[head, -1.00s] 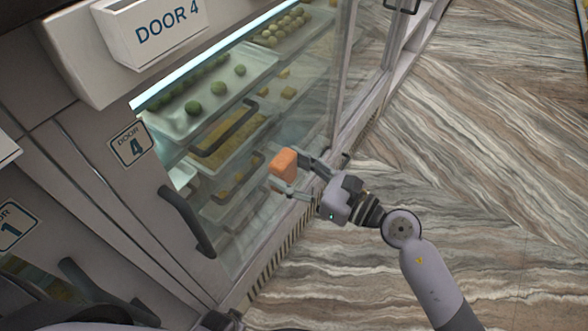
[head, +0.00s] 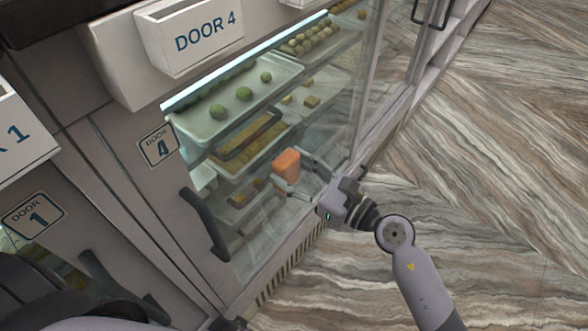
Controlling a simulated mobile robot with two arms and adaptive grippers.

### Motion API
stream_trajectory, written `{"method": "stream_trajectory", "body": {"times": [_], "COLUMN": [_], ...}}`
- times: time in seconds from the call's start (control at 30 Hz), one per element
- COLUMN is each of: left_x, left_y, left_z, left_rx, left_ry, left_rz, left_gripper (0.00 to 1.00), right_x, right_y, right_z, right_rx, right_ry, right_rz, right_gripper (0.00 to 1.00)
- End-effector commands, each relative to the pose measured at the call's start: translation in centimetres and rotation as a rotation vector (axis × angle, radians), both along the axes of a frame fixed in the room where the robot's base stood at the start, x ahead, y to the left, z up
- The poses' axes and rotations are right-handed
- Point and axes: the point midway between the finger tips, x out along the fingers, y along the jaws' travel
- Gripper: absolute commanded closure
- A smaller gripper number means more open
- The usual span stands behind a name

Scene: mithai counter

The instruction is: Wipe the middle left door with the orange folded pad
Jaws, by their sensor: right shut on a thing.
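The orange folded pad (head: 285,165) is held in my right gripper (head: 297,175), which is shut on it. The pad is in front of the glass door (head: 255,215) beside the panel with the DOOR 4 plate (head: 159,147). The pad looks very close to the glass; I cannot tell whether it touches. A door handle (head: 250,135) shows above and left of the pad. My left gripper is not clearly in view; only dark parts show at the lower left. I cannot tell which door is the middle left one.
Behind the glass are trays (head: 240,100) of green and yellow sweets. Dark handles stick out from the door 4 panel (head: 205,225) and lower left. A DOOR 1 plate (head: 34,216) is at the left. A DOOR 4 bin (head: 190,38) hangs above. The wood-patterned floor (head: 500,180) at right is clear.

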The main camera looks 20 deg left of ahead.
Motion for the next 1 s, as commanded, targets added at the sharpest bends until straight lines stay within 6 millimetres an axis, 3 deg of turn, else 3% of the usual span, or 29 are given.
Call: {"method": "stream_trajectory", "body": {"times": [1.0], "left_x": [-0.5], "left_y": [0.2], "left_z": [-0.4], "left_rx": [0.002], "left_ry": [0.004], "left_rz": [0.0], "left_gripper": [1.0], "right_x": [0.6], "right_y": [1.7], "right_z": [0.0], "right_rx": [0.0], "right_ry": [0.001], "right_rz": [0.0], "right_gripper": [0.73]}}
